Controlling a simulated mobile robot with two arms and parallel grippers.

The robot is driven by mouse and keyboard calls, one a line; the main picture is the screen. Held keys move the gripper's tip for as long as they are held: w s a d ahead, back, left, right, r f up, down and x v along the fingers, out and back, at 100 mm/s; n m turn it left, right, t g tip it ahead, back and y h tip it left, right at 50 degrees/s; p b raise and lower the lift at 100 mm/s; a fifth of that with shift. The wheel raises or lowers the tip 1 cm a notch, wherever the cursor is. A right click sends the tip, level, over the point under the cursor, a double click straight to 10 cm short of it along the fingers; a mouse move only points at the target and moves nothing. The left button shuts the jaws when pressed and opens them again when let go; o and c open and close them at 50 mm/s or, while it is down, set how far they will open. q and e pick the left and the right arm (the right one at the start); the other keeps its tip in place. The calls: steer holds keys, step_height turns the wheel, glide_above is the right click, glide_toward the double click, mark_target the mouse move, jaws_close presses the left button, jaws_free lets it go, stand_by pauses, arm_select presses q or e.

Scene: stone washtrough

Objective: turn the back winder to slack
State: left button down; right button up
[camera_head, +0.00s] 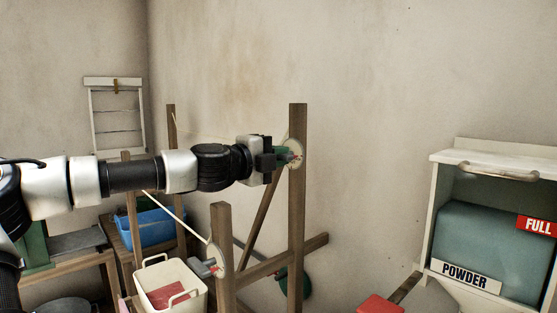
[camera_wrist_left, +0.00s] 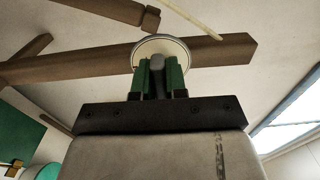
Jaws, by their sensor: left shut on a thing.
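The back winder (camera_head: 297,152) is a pale round disc with red marks on the tall wooden post (camera_head: 298,220). My left gripper (camera_head: 280,153) reaches it from the left, its green fingers at the disc. In the left wrist view, the fingers (camera_wrist_left: 159,78) are shut on the grey grip (camera_wrist_left: 156,66) of the winder, in front of the round disc (camera_wrist_left: 175,46). The fingers hide part of the winder face. The front winder (camera_head: 218,262), with its own grey grip, sits on a shorter post (camera_head: 224,285). My right gripper is not in view.
A pale line (camera_head: 178,216) runs from the front winder up to the left. A cream basket (camera_head: 185,302) and a blue tub (camera_head: 155,228) stand below my arm. A cabinet (camera_head: 440,220) with a powder box (camera_head: 495,245) stands at right. A red object (camera_head: 380,304) lies low.

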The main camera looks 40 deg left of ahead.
arm_select(q)
steer(key=shift+f, duration=0.15)
steer(key=c, duration=1.2)
jaws_free()
steer(key=shift+o, duration=0.2)
steer(key=s+a+b, duration=0.1)
steer(key=s+b, duration=0.3)
steer(key=s, duration=0.7)
steer(key=shift+w, duration=0.1)
